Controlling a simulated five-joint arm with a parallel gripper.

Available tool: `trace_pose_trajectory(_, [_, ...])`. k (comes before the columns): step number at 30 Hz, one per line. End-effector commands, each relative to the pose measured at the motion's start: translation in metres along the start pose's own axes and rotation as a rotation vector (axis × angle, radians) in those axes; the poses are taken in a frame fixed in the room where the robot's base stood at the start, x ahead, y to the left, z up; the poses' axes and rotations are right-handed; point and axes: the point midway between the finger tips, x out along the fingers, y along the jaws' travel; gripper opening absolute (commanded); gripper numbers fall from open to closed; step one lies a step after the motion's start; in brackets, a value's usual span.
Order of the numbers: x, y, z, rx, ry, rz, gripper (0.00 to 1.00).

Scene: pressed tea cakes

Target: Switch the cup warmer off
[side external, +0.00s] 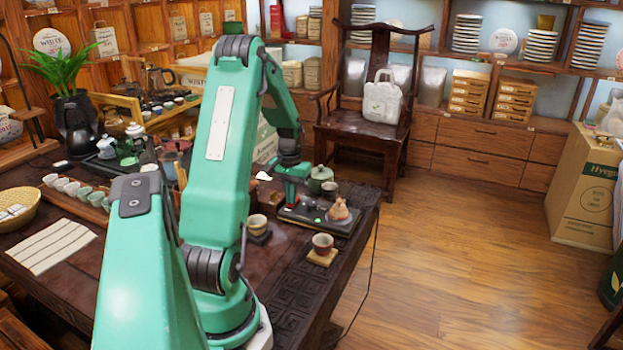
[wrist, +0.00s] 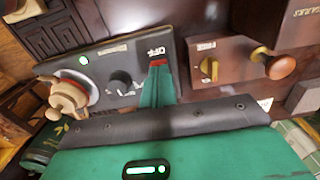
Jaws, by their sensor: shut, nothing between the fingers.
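The cup warmer (wrist: 135,72) is a dark panel in the wrist view, with a round metal plate on its left, a black knob (wrist: 122,80) and a lit green lamp (wrist: 84,60). A white OFF label (wrist: 156,52) is at its right end, above a small red switch part (wrist: 158,62). My gripper (wrist: 158,72) is shut and empty, its tips right at the red part; I cannot tell whether they touch. The tips hide the rest of the switch. In the side view my gripper (side external: 290,194) is low over the warmer's (side external: 318,219) left end.
A tan figurine (wrist: 68,97) sits on the plate. A brown box (wrist: 225,58) with a yellow knob and a wooden handle stands right of the warmer. In the side view, a green teapot (side external: 320,178) and cups (side external: 323,243) stand close by.

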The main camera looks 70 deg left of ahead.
Motion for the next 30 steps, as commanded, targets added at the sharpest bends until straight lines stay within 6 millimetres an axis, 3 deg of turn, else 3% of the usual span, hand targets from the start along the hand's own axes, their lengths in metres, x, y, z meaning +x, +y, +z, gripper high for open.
trace_pose_trajectory(16, [0.002, 0.0, -0.001, 0.0, 0.002, 0.0, 0.0])
trace_pose_trajectory(30, [-0.023, 0.0, -0.001, 0.0, 0.003, -0.001, 0.0])
